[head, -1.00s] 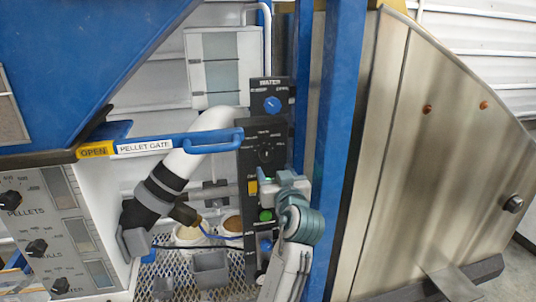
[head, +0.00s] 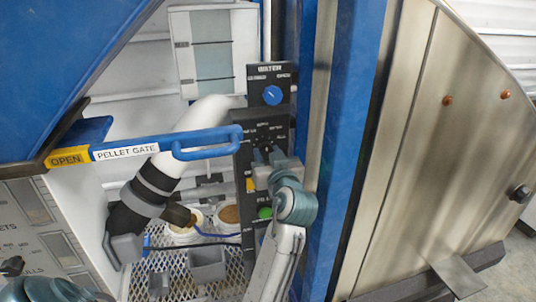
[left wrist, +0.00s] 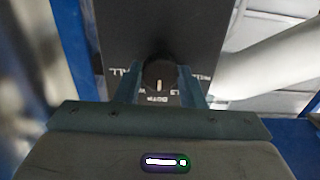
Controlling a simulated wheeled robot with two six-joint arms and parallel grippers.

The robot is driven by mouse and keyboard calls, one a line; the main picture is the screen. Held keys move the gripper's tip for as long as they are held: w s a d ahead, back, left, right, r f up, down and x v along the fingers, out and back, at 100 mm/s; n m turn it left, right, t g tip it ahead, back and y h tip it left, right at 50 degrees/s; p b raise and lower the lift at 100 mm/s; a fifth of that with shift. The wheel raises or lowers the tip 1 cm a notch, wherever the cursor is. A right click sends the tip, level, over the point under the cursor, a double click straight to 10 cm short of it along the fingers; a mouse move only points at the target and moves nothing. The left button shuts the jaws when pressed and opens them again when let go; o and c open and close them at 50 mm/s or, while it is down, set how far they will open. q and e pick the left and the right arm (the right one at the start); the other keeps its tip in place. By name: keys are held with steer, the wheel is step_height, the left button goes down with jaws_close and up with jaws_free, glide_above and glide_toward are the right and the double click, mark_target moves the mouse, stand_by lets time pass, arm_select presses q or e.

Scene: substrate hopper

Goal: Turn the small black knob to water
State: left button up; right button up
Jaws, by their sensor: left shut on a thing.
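The small black knob (left wrist: 160,72) sits on the dark control panel (head: 246,160), with a white pointer mark on its face. In the left wrist view the mark points toward the bottom of the picture. Labels around it appear upside down and are only partly readable. My left gripper (head: 267,157) reaches up to the panel from below and is shut on this knob, one finger on each side. In the head view the fingers hide most of the knob. My right gripper is not visible.
A blue round dial (head: 271,95) sits above the knob. A green button (head: 265,213) and a yellow part (head: 250,184) sit below. A blue pellet gate handle (head: 205,143) reaches close to the panel's left. A blue post (head: 345,150) stands right.

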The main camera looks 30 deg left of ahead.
arm_select(q)
steer(key=shift+m, duration=0.3)
steer(key=shift+p, duration=0.3)
steer(key=m+p, duration=0.1)
steer(key=m, duration=0.3)
steer(key=shift+r+p, duration=0.1)
steer(key=shift+p, duration=0.3)
steer(key=shift+m+p, duration=0.8)
steer(key=shift+m, duration=0.7)
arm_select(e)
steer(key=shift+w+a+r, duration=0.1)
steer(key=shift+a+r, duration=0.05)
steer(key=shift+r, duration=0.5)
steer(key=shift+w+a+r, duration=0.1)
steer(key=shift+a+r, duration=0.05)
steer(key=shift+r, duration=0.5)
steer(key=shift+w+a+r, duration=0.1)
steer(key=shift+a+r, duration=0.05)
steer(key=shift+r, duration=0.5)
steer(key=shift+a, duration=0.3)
